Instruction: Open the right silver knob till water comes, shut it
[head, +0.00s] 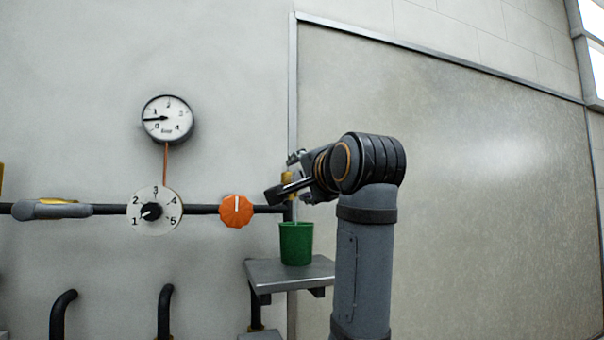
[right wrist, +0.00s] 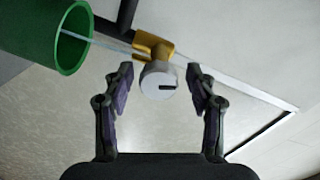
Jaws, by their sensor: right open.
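The silver knob (right wrist: 158,80) is a round, pale cap with a dark slot mark, on the front of a brass tap (right wrist: 152,46). In the head view the brass tap (head: 289,184) is partly hidden by my right gripper (head: 292,188). In the right wrist view my right gripper (right wrist: 160,86) is open, with one finger on each side of the knob and visible gaps to it. A thin pale stream of water (right wrist: 108,44) runs from the tap to the green cup (right wrist: 48,38). The cup also shows in the head view (head: 296,246), upright below the tap.
The cup stands on a grey shelf (head: 270,272). Left along the dark pipe are an orange knob (head: 236,211), a numbered dial (head: 155,211) and a grey fitting (head: 52,209). A pressure gauge (head: 167,120) hangs above. The wall panel at right (head: 480,180) is bare.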

